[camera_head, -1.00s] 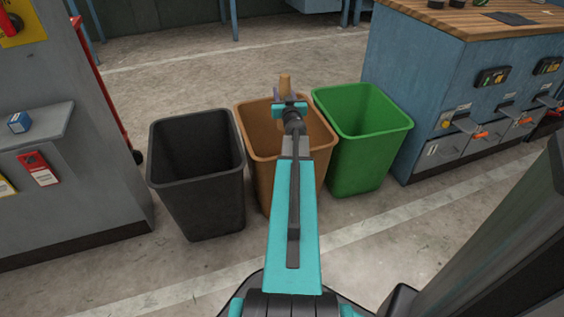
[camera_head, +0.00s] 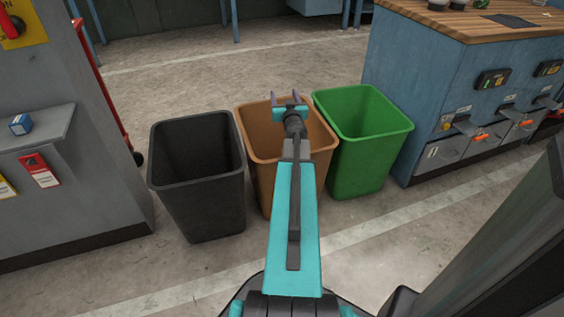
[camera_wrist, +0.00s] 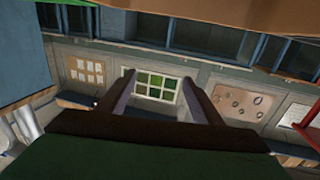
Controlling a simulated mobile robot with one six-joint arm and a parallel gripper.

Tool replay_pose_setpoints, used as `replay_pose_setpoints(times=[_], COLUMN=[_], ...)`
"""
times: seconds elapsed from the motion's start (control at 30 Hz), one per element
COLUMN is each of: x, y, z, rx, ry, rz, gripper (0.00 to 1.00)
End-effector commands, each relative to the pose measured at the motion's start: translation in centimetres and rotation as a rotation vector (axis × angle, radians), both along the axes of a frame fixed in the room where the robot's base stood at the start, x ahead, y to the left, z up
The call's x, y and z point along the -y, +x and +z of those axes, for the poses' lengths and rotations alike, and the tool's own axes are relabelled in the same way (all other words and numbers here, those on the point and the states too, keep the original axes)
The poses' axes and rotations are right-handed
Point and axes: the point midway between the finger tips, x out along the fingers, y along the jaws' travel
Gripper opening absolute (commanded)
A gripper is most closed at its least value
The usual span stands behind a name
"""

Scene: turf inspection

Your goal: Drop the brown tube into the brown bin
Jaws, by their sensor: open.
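The brown bin (camera_head: 255,158) stands on the floor between a black bin and a green bin. My arm crosses in front of it and hides part of its opening. My gripper (camera_head: 286,97) is over the far rim of the brown bin, with its two fingers apart and nothing between them. The wrist view also shows the open, empty fingers (camera_wrist: 157,80). The brown tube is not visible in either current view. The inside bottom of the brown bin is hidden.
The black bin (camera_head: 198,180) stands to the left and the green bin (camera_head: 362,150) to the right, both close by. A grey cabinet (camera_head: 60,180) is at far left. A blue workbench (camera_head: 420,85) with a wooden top is at right. Open floor lies behind the bins.

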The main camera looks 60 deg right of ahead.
Motion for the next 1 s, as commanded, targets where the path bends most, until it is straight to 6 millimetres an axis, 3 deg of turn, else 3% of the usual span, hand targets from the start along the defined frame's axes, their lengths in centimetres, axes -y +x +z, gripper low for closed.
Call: replay_pose_setpoints(times=[1.0], x=[-7.6], y=[-7.0], z=[0.2], rx=[-0.001], ry=[0.001], rz=[-0.001], gripper=[0.60])
